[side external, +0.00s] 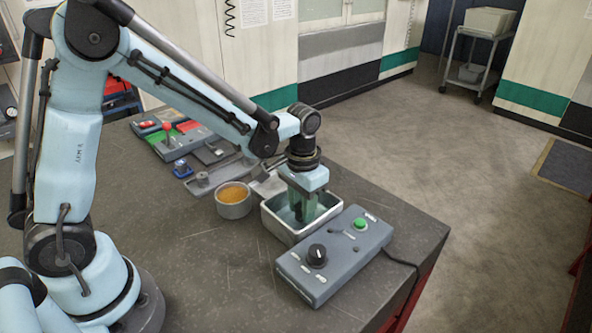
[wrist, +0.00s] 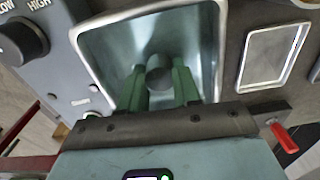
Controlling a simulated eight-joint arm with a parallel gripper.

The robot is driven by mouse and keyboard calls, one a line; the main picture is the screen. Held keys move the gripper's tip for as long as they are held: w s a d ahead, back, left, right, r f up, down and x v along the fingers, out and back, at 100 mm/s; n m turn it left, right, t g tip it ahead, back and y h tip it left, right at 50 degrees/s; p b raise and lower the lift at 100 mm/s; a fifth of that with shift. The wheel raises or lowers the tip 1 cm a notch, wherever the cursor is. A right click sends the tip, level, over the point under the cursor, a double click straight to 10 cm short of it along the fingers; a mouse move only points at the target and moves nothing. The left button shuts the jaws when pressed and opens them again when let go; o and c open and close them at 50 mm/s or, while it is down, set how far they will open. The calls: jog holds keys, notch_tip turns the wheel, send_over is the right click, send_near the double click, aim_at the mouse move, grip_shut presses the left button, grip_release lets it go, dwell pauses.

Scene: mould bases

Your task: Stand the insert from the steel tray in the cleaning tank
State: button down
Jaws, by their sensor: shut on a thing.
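The insert (wrist: 159,78) is a dark grey round piece, seen end-on in the wrist view. My gripper (side external: 303,212) points down into the cleaning tank (side external: 271,222), an open metal basin with a pale blue-green inside. In the wrist view, my gripper's green fingers (wrist: 160,70) are shut on the insert, one on each side, inside the tank's rim (wrist: 82,37). Whether the insert touches the tank floor cannot be told. A shallow steel tray (wrist: 272,55) beside the tank looks empty; in the side view it is partly hidden behind my gripper.
A grey control box (side external: 335,262) with a black knob and green button stands close in front of the tank. A round pot (side external: 234,205) with orange-brown contents stands left of it. Fixtures and coloured bins (side external: 180,140) lie further back. The table's right edge is near.

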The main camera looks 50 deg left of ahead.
jog(key=c, duration=0.7)
grip_release()
jog(key=shift+r, duration=0.1)
notch_tip(320, 180, up, 12)
jog(key=shift+s, duration=0.1)
jog(key=s+a+t, duration=0.1)
jog(key=s+t, duration=0.1)
jog(key=s, duration=0.1)
jog(key=s+a+t, duration=0.1)
jog(key=s+t, duration=0.1)
jog(key=s, duration=0.1)
jog(key=s+a+t, duration=0.2)
jog(key=s+t, duration=0.1)
jog(key=shift+s+f, duration=0.2)
jog(key=shift+f, duration=0.15)
